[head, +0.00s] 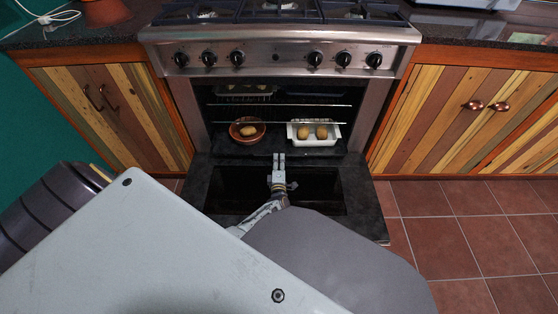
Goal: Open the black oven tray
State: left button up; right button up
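The oven stands open, with its door (360,205) folded down flat toward me. Inside, the black oven tray (272,146) lies low in the cavity; its dark surface blends with the oven floor. A brown bowl (236,136) with a roundish brown food item (249,130) and a white dish (298,139) with brown food (321,131) stand on it. My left gripper (279,157) is over the lowered door, its tips at the front edge of the tray. Its fingers look close together; whether they touch the tray is not clear. My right gripper is not in view.
Wire racks (290,105) cross the oven above the dishes. Knobs (343,59) line the oven front under the burners. Wooden cabinets (112,110) flank the oven on both sides. The tiled floor (470,235) at the right is clear.

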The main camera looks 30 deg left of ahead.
pick_arm(q)
jog(key=shift+v, duration=3.1)
jog(key=shift+c, duration=0.2)
